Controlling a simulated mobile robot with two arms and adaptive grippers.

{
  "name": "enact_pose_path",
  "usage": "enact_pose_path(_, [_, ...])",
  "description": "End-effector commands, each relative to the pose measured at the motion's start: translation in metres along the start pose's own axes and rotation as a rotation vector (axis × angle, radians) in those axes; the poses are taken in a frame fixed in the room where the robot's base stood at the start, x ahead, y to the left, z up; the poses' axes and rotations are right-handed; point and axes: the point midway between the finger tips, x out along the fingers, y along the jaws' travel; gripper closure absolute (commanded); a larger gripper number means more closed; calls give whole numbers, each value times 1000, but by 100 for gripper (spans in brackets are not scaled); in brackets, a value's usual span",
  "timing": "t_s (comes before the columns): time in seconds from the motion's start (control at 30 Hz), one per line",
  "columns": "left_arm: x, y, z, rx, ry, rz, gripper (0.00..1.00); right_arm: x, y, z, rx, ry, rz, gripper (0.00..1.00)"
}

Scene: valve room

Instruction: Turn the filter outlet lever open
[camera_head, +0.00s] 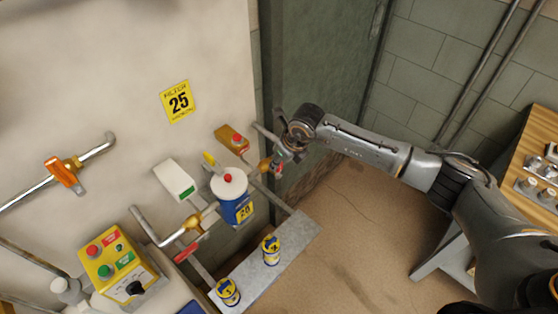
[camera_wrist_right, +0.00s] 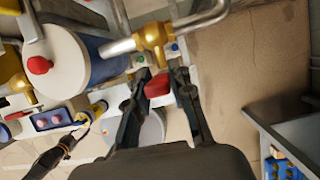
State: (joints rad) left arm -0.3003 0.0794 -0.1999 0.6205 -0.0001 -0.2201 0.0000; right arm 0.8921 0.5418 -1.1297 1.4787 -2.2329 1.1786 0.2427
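The filter is a blue canister with a white top and a red knob (camera_head: 235,207); it also shows in the right wrist view (camera_wrist_right: 70,58). On its right side a brass valve (camera_wrist_right: 152,40) sits on a metal pipe. The red lever (camera_wrist_right: 158,87) below this brass body lies between the two fingers of my right gripper (camera_wrist_right: 160,79). The fingers are apart, one on each side of the lever; I cannot tell whether either touches it. In the head view my right gripper (camera_head: 275,161) is at the pipe right of the filter and largely covers the valve. My left gripper is not in view.
Another brass valve with a red lever (camera_head: 190,251) is left of the filter. An orange-handled valve (camera_head: 65,174) and a yellow button box (camera_head: 116,262) are farther left. Two small cans stand on a grey ledge (camera_head: 293,238). A wooden bench (camera_head: 537,140) is at right.

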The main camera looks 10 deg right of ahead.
Motion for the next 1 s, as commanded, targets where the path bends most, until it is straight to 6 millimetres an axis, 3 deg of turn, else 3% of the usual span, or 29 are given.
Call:
enact_pose_path(0.07, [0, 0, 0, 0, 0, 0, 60, 0, 0, 0, 0, 0, 0, 100])
enact_pose_path(0.47, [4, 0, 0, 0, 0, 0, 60, 1, -2, -1, 9, 2, 15, 100])
enact_pose_path(1.0, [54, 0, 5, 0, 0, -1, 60, 8, -21, -4, 116, 3, 263, 100])
